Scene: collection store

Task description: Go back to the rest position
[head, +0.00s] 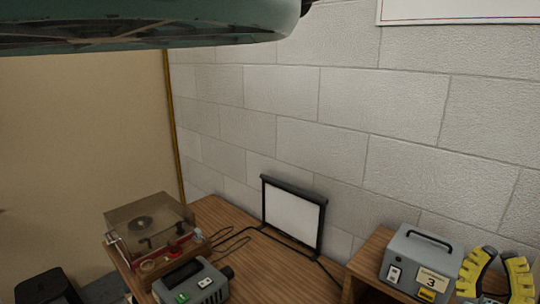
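The task names no object other than my own rest position. I cannot make out my gripper in the head view, so its opening and anything it may hold are hidden from me.
A wooden table (262,261) holds a clear-lidded turntable (150,222), a grey device (192,284) and a framed white panel (292,216). A grey box (420,262) and a yellow-black object (478,272) stand right. A teal curved body (150,25) hangs overhead. A block wall (320,110) closes the back.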

